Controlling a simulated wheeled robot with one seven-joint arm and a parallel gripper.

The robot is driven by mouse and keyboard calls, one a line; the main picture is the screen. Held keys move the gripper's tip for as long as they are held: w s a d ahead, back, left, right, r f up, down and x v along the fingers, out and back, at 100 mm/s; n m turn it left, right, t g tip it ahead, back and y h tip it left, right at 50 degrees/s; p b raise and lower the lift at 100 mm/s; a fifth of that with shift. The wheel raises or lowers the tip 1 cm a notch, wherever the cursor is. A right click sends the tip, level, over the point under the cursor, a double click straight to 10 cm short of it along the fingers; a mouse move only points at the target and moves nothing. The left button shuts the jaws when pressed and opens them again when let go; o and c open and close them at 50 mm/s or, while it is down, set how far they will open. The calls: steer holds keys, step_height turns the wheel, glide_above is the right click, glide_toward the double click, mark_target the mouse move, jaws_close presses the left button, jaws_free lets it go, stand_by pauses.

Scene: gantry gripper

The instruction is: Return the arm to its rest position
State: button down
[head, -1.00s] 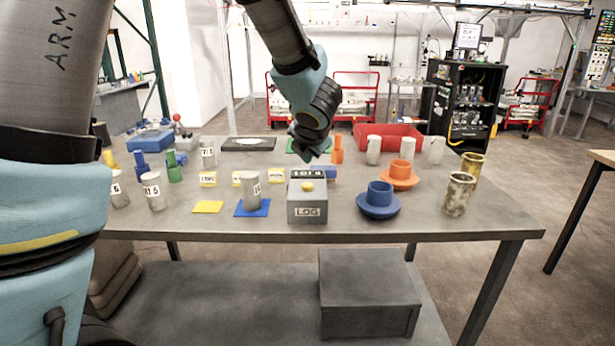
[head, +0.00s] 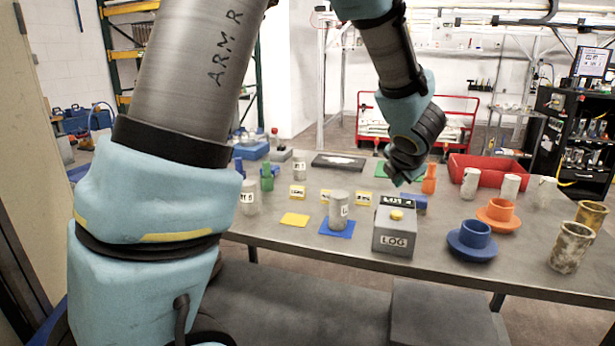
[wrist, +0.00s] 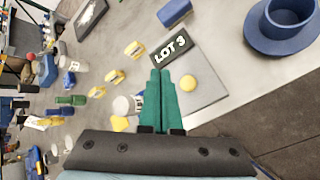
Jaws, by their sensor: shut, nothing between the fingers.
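My arm (head: 395,60) reaches over the work table (head: 340,262) in the head view, bent down at the wrist. My gripper (wrist: 160,72) shows two green fingers pressed together in the wrist view, with nothing between them. It hangs above the table; in the wrist view its fingers overlap the grey LOG box (head: 394,242) with a yellow button (wrist: 188,82) and a black LOT 3 plate (wrist: 171,46). The gap between fingers and box is hard to judge. In the head view the fingers are mostly hidden behind the wrist.
A grey cup (head: 338,206) stands on a blue mat (head: 338,229). A blue flanged part (head: 473,243), an orange flanged part (head: 498,216), worn metal cups (head: 568,247) and a red tray (head: 505,170) stand to the right. A yellow mat (head: 295,220) lies left. The table's front strip is clear.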

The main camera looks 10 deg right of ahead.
steer(key=w+a+f+m+g, duration=0.2)
steer(key=a+m, duration=0.9)
steer(key=a, duration=0.2)
steer(key=s+a+f+m+g+y, duration=0.1)
steer(key=s+a+f+m+g, duration=0.1)
steer(key=s+a+m, duration=0.4)
steer(key=s+a+f+m+g+y, duration=0.2)
steer(key=s+a+m, duration=0.4)
steer(key=a, duration=1)
steer(key=shift+s+a+f+m+g, duration=0.2)
steer(key=shift+a+f+m+g, duration=0.1)
steer(key=shift+f+g, duration=0.2)
